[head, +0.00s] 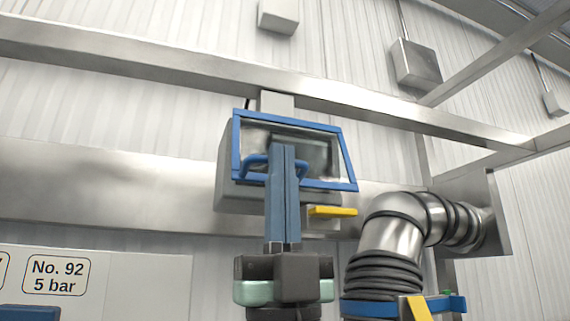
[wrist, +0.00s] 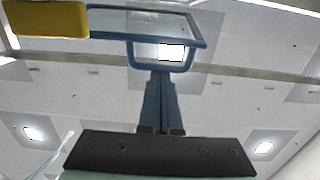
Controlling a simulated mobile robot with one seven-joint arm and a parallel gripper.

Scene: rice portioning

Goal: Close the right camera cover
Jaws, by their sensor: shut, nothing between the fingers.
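The one camera cover in view is a clear pane in a blue frame (head: 349,162) on the front of a grey camera box (head: 226,165). Its lower right corner stands out past the box. I cannot tell whether it sits flush. A blue handle (head: 253,165) is on its lower part. My gripper (head: 283,148) points up with its blue fingers together and empty, overlapping the handle and pane. In the wrist view the fingertips (wrist: 158,76) are right by the handle (wrist: 190,57), below the cover frame (wrist: 125,10). I cannot tell whether they touch.
A yellow tab (head: 333,211) juts out under the box, and shows at upper left in the wrist view (wrist: 45,20). A bent steel duct (head: 400,235) stands at right. A metal beam (head: 200,66) runs above. Wall space left of the box is clear.

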